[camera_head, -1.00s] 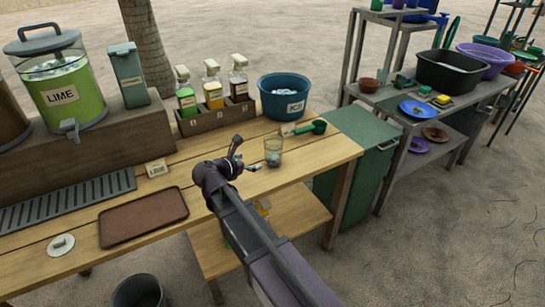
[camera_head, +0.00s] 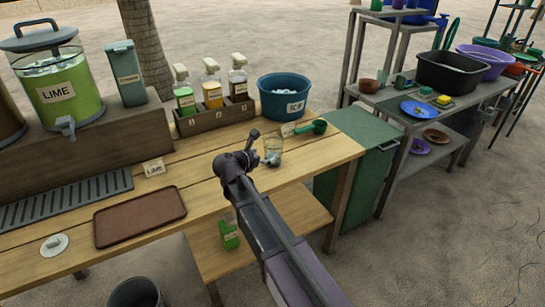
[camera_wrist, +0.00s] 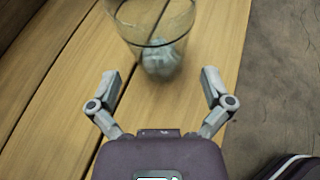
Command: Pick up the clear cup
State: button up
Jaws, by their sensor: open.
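The clear cup (camera_head: 274,146) stands upright on the wooden table near its right end. In the wrist view the cup (camera_wrist: 150,25) is at the top, just ahead of the fingers, with a greyish lump showing at its bottom. My gripper (camera_wrist: 160,85) is open and empty, its two fingers spread wide, with the cup's lower part lying beyond the gap between them. In the head view my gripper (camera_head: 262,148) is at the cup's left side, low over the table. It partly hides the cup's left side, and I cannot tell whether they touch.
A blue ICE tub (camera_head: 284,97) and a green scoop (camera_head: 312,128) are behind the cup. A rack of bottles (camera_head: 215,112) stands at the table's back. A brown tray (camera_head: 140,216) lies to the left. The table's right edge is close to the cup.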

jog(key=shift+w+d, duration=0.15)
jog(key=shift+w, duration=0.05)
jog(key=shift+w, duration=0.1)
jog(key=shift+w+d, duration=0.3)
jog(key=shift+w, duration=0.2)
jog(key=shift+r+b+x, duration=0.2)
jog(key=shift+b+x, duration=0.25)
jog(key=shift+x, duration=1.55)
jog(key=shift+w, duration=0.1)
jog(key=c, duration=0.8)
jog(key=shift+r, duration=0.25)
jog(key=shift+c, duration=0.2)
